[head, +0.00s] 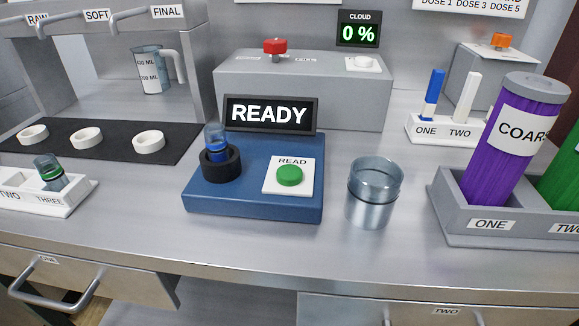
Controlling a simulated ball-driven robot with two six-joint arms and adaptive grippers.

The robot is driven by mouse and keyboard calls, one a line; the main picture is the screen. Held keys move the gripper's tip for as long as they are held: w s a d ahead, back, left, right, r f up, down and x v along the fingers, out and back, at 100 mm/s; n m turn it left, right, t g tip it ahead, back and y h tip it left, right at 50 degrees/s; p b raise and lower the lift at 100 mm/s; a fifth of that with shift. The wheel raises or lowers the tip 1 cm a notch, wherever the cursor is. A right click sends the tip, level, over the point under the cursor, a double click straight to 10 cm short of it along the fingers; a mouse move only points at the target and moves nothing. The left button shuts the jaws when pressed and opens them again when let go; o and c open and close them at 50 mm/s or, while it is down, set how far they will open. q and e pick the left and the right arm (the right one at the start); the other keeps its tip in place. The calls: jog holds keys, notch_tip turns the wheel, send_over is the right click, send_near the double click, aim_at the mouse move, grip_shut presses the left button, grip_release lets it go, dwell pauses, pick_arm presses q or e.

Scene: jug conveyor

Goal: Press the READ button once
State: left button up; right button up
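The READ button (289,176) is a green round button on a white plate labelled READ. The plate is on the right part of a blue reader box (255,209) on the metal counter. A black display (270,115) at the box's back reads READY. A small vial with a blue band (217,141) stands upright in the black round holder (220,165) left of the button. Neither gripper is in the head view.
A clear beaker (374,193) stands just right of the reader. A grey box with a red knob (275,47) and a CLOUD display (358,29) reading 0 % are behind. A vial rack (43,190) is left, and a purple cylinder (500,150) stands right. The counter front is clear.

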pick_arm(q)
grip_shut()
dwell(1.1)
